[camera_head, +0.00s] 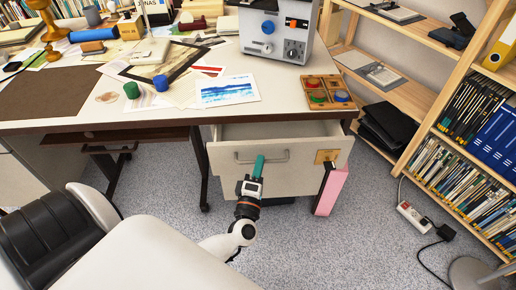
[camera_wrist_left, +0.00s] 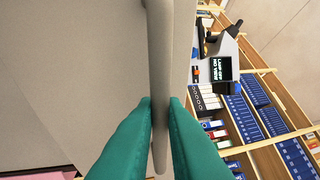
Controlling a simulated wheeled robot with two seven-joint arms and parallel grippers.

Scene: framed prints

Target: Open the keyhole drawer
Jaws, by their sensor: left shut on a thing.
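The keyhole drawer (camera_head: 300,157) is a pale drawer under the desk with a bar handle (camera_head: 280,155) and a brass keyhole plate (camera_head: 326,156). Its front stands out from the desk, and part of its inside shows behind it. My left gripper (camera_head: 259,163), with green fingers, is at the handle. In the left wrist view its fingers (camera_wrist_left: 160,110) are shut on the grey handle bar (camera_wrist_left: 160,70), one on each side. My right gripper is not in view.
The desk top (camera_head: 285,85) holds papers, a grey device (camera_head: 278,30) and a wooden tray (camera_head: 329,106). A bookshelf (camera_head: 410,160) stands at the right. A power strip (camera_head: 414,217) lies on the floor.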

